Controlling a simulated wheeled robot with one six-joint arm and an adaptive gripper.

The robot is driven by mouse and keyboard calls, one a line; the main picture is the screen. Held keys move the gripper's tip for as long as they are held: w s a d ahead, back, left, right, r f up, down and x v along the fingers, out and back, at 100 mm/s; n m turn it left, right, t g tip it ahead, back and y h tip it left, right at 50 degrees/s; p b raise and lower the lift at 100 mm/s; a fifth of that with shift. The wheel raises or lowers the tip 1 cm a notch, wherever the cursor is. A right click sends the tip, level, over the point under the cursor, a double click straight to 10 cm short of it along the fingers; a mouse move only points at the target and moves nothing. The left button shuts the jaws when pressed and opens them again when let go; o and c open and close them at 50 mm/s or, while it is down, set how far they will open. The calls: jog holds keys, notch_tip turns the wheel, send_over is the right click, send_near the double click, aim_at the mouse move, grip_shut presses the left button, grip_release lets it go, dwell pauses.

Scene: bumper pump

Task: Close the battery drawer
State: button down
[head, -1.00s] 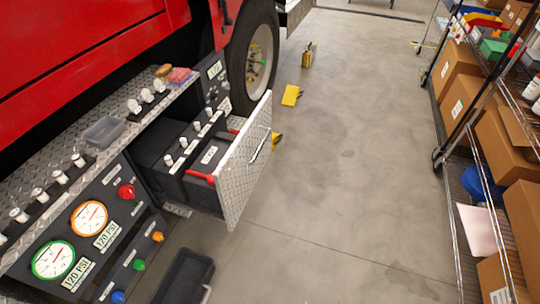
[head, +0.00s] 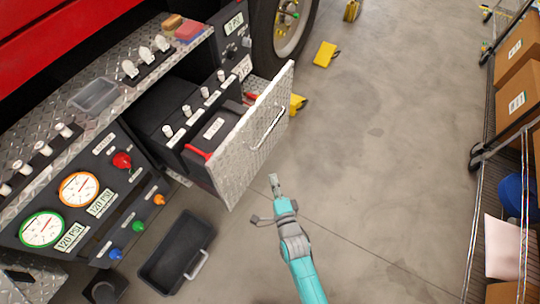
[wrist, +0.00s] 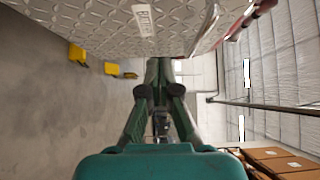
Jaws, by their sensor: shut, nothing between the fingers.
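The battery drawer (head: 240,155) is pulled out of the truck's side panel in the head view. Its front is a diamond-plate panel with a bar handle (head: 267,128), and a dark battery with a red handle shows inside. In the wrist view the drawer front (wrist: 95,28) fills the top, with a white label (wrist: 143,20) on it. My gripper (head: 273,180) is shut and empty. In the head view it appears just below and right of the drawer front. In the wrist view the fingers (wrist: 162,65) point at the panel's edge; I cannot tell whether they touch it.
A black bin (head: 178,255) with a grey handle lies on the floor left of my arm. Yellow wheel chocks (head: 325,53) lie near the tyre. A wire shelf with cardboard boxes (head: 515,100) stands at the right. The floor between is clear.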

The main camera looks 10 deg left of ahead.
send_near(254, 144)
jog(key=w, duration=0.5)
jog(key=shift+w+a+r, duration=0.1)
jog(key=shift+w+a, duration=0.05)
jog(key=shift+a, duration=0.5)
jog(key=shift+w+a+r, duration=0.1)
jog(key=shift+w+a, duration=0.1)
jog(key=shift+a, duration=0.4)
jog(key=shift+a, duration=0.15)
